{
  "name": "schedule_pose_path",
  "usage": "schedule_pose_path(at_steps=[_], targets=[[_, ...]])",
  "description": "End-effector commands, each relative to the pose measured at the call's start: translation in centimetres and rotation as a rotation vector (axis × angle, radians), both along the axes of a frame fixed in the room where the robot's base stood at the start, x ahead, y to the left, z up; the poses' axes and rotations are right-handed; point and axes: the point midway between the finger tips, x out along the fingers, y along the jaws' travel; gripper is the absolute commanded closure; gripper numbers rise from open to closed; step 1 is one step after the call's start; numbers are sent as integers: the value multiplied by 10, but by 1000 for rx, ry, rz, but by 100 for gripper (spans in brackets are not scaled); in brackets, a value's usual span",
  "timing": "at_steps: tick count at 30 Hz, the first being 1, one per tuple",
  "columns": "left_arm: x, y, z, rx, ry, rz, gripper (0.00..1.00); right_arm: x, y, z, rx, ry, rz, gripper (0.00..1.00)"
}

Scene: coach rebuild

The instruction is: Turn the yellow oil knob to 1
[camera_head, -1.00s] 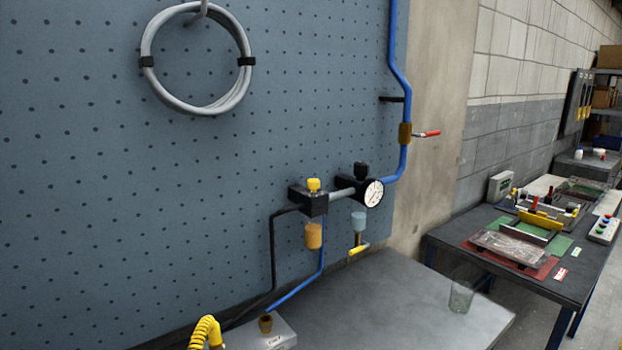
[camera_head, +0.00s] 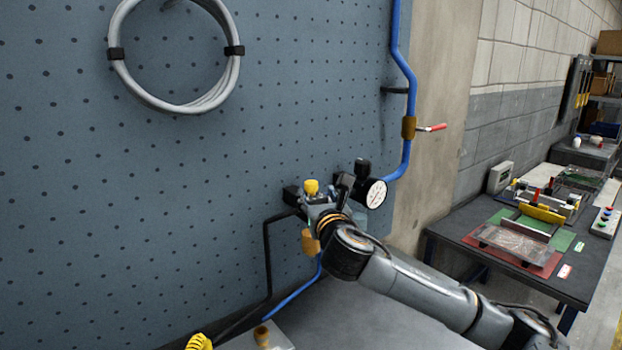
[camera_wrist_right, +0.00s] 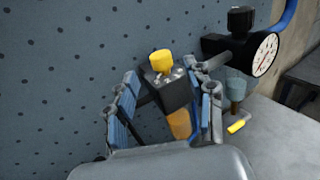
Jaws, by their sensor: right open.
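The yellow oil knob (camera_head: 311,186) sits on top of a black lubricator block (camera_head: 291,196) on the pegboard. In the right wrist view the knob (camera_wrist_right: 160,62) stands above the block (camera_wrist_right: 170,92), and an amber bowl (camera_wrist_right: 180,124) hangs below. My right gripper (camera_wrist_right: 165,88) is open. Its two blue-padded fingers stand to the left and right of the block in that view, with the knob showing between and a little beyond their tips. I cannot tell whether a finger touches the block. The knob's number marks are too small to read. My left gripper does not show.
A round gauge (camera_head: 376,193) and a black regulator knob (camera_head: 362,169) are close right of the block. A blue pipe (camera_head: 400,90) with a red-handled valve (camera_head: 432,128) runs above. A grey hose coil (camera_head: 176,106) hangs at the upper left. A grey bench (camera_head: 350,318) lies below.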

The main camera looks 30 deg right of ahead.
Motion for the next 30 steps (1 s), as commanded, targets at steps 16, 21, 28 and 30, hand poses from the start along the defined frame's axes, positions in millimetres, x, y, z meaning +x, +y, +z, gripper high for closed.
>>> schedule_pose_path(at_steps=[16, 21, 28, 30], targets=[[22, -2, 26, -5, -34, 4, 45, 70, -28, 0, 2, -1, 1, 46], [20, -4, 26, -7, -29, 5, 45, 71, -29, -1, 1, 0, 1, 46], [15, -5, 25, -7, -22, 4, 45, 71, -29, -1, 2, -1, 1, 69], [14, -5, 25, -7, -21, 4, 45, 71, -29, -1, 2, 0, 1, 83]])
